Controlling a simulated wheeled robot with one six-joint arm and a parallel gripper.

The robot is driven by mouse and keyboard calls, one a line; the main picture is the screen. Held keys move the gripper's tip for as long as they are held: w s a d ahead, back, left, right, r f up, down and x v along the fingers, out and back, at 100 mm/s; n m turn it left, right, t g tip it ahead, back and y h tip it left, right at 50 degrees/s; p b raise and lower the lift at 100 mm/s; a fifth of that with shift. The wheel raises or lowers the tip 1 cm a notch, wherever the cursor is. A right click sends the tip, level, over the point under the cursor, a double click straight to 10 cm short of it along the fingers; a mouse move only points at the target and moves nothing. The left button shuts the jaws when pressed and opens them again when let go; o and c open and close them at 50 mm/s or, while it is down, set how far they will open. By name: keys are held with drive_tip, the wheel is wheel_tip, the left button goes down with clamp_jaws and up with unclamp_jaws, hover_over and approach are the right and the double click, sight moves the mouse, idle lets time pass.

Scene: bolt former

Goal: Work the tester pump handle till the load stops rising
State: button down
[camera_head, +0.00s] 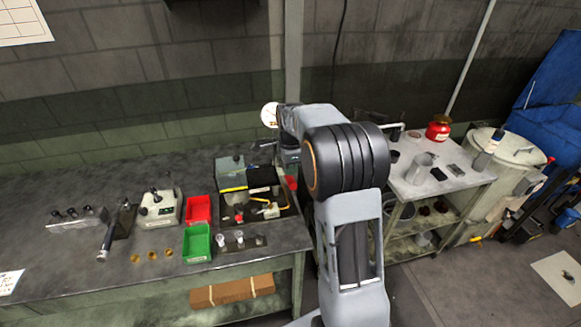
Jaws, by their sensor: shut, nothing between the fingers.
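A round white dial (269,115), probably the tester's gauge, shows at the back of the bench just left of my wrist. Its reading is too small to tell. The tester's body is mostly hidden behind my arm. A small red part (291,183) shows below my wrist at the bench's right end; I cannot tell whether it belongs to the pump handle. My gripper (263,146) shows only as a small dark shape left of my wrist, over the back of the bench. It looks shut and empty. Whether it touches the handle cannot be seen.
A dark tray (283,217) with small parts, a red bin (198,209), a green bin (197,245) and a pale instrument box (160,208) stand on the bench (60,250). A side table (440,187) with a red can (438,128) stands right of my arm.

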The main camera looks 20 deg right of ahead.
wheel_tip(320, 180, down, 12)
drive_tip(key=b, duration=0.7)
drive_tip(key=shift+b, duration=0.3)
idle(0.7)
drive_tip(key=shift+s+r, duration=0.1)
drive_tip(key=shift+r, duration=0.15)
wheel_tip(320, 180, up, 12)
drive_tip(key=p, duration=0.8)
drive_tip(key=shift+f+p, duration=0.25)
drive_tip(key=shift+p, duration=0.15)
idle(0.4)
drive_tip(key=s+a+r+n+t, duration=0.1)
drive_tip(key=s+a+r+n, duration=0.1)
drive_tip(key=s+n, duration=0.4)
drive_tip(key=s+a+r+n+t, duration=0.2)
drive_tip(key=s+a+r+n, duration=0.1)
drive_tip(key=s+a+n, duration=0.2)
drive_tip(key=s+a+r+n+t, duration=0.1)
drive_tip(key=s+a+r+n, duration=0.1)
drive_tip(key=s+n, duration=0.7)
drive_tip(key=shift+s+a+r+t, duration=0.4)
drive_tip(key=shift+s+a, duration=0.4)
drive_tip(key=shift+s, duration=0.25)
